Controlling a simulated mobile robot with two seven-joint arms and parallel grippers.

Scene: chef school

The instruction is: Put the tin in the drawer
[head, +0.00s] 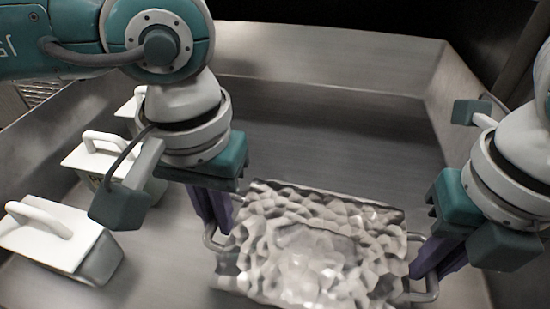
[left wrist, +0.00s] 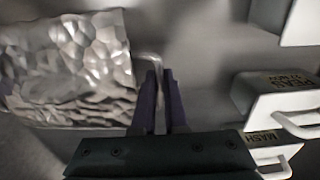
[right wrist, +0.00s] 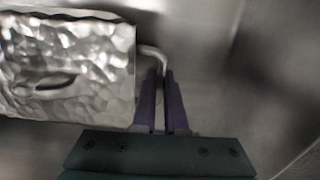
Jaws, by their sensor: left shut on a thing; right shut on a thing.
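The tin (head: 310,245) is a silver, hammered-looking metal box with a wire handle at each end. It is within the walls of the large metal drawer (head: 330,130) in the head view. I cannot tell whether it touches the drawer floor. My left gripper (head: 215,228) is shut on the tin's left handle, which shows between the purple fingers in the left wrist view (left wrist: 158,85). My right gripper (head: 425,275) is shut on the right handle, also seen in the right wrist view (right wrist: 161,82). The tin's near edge is cut off in the head view.
Several white-lidded metal containers with handles stand along the drawer's left side, including a near one (head: 62,240) and a labelled one (left wrist: 280,100). The drawer floor behind the tin is bare. The drawer's back wall (head: 320,70) and right wall (head: 436,95) rise around it.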

